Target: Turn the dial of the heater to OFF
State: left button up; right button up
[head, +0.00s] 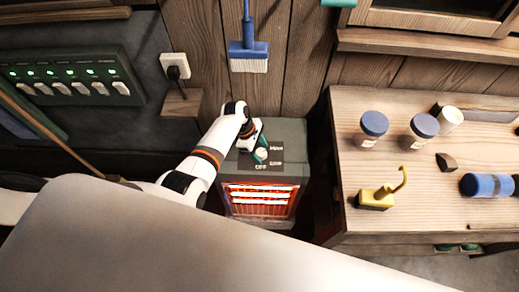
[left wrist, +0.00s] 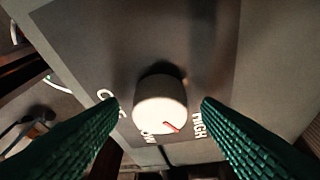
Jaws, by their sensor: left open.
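The heater (head: 285,172) is a grey box with a glowing orange-red front grille, standing on the floor against the wooden wall. Its white round dial (head: 261,155) is on the top panel. In the left wrist view the dial (left wrist: 158,98) has a red mark pointing to the lower right, between the LOW and HIGH labels. The OFF label is at the left, partly covered by a finger. My left gripper (head: 262,145) is over the heater top with its green fingers open, one on each side of the dial, with gaps visible. My right gripper is not in view.
A wooden bench (head: 345,205) stands right of the heater, holding blue-lidded jars (head: 374,124), a yellow hooked object (head: 376,197) and a blue cylinder (head: 487,185). A blue brush (head: 248,50) hangs above. A switch panel (head: 70,78) is on the left wall.

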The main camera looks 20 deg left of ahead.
pick_arm(q)
jog(key=c, duration=1)
